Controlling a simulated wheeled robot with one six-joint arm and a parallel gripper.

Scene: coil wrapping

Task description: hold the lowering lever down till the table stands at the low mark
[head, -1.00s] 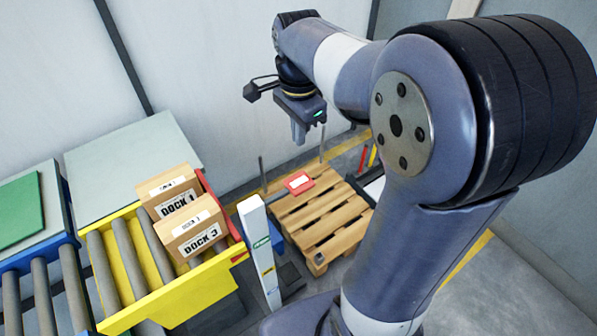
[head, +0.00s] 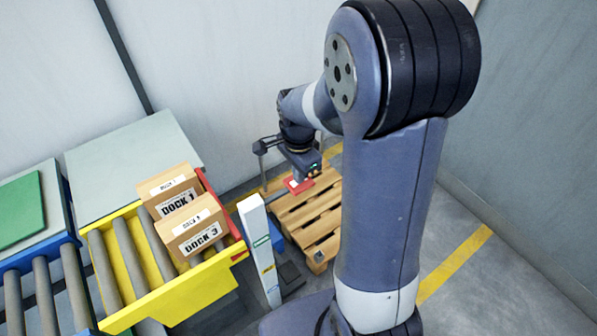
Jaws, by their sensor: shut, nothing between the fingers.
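My gripper (head: 300,178) is shut and empty, pointing down just over a red piece (head: 293,188) with a white label at the back of the wooden pallet (head: 322,252). Whether the fingers touch the red piece cannot be told. No lowering lever can be made out with certainty, and my arm covers the pallet's right side. A white post (head: 262,250) with a green label and a small yellow mark stands left of the pallet. I cannot tell which table is meant or make out a low mark.
Left of the post, a yellow-framed roller conveyor (head: 180,292) carries two cartons, DOCK 1 (head: 168,188) and DOCK 3 (head: 190,232). A dark flat piece (head: 290,276) lies by the post's foot. The floor right of my arm is clear, with a yellow line (head: 455,262).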

